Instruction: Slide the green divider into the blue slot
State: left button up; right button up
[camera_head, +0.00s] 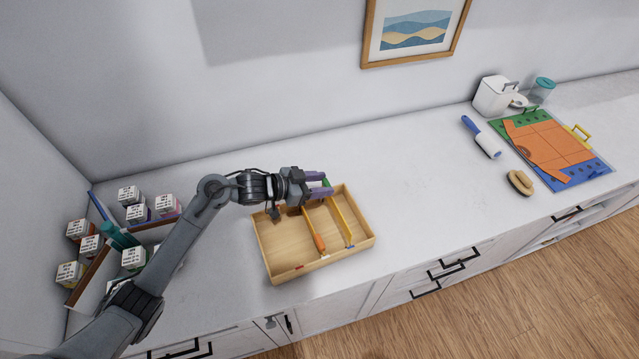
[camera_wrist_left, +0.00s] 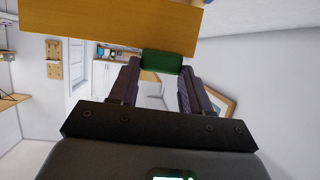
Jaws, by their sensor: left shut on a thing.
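My left gripper (camera_head: 328,186) is shut on a green piece, the green divider (camera_head: 326,183), at the back edge of the shallow wooden tray (camera_head: 282,259). In the left wrist view the green divider (camera_wrist_left: 162,62) shows as a green block between the two fingertips (camera_wrist_left: 160,68), touching or just below a wood-coloured panel (camera_wrist_left: 100,20). I cannot tell whether that panel is part of the divider or a tray wall. A small blue mark, likely the blue slot (camera_head: 350,246), is at the tray's front wall. My right gripper is not in view.
An orange divider (camera_head: 318,240) and a yellow strip (camera_head: 342,222) run front to back in the tray. Labelled boxes (camera_head: 130,195) stand in a rack at the left. A lint roller (camera_head: 480,137), brush (camera_head: 520,182) and coloured mat (camera_head: 590,178) lie right. The counter between is clear.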

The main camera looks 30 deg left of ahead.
pick_arm(q)
jog(key=shift+f+b, duration=1.8)
jog(key=shift+f, duration=1.1)
jog(key=o, duration=1.1)
jog(key=shift+r+p, duration=3.5)
jog(key=shift+p, duration=0.3)
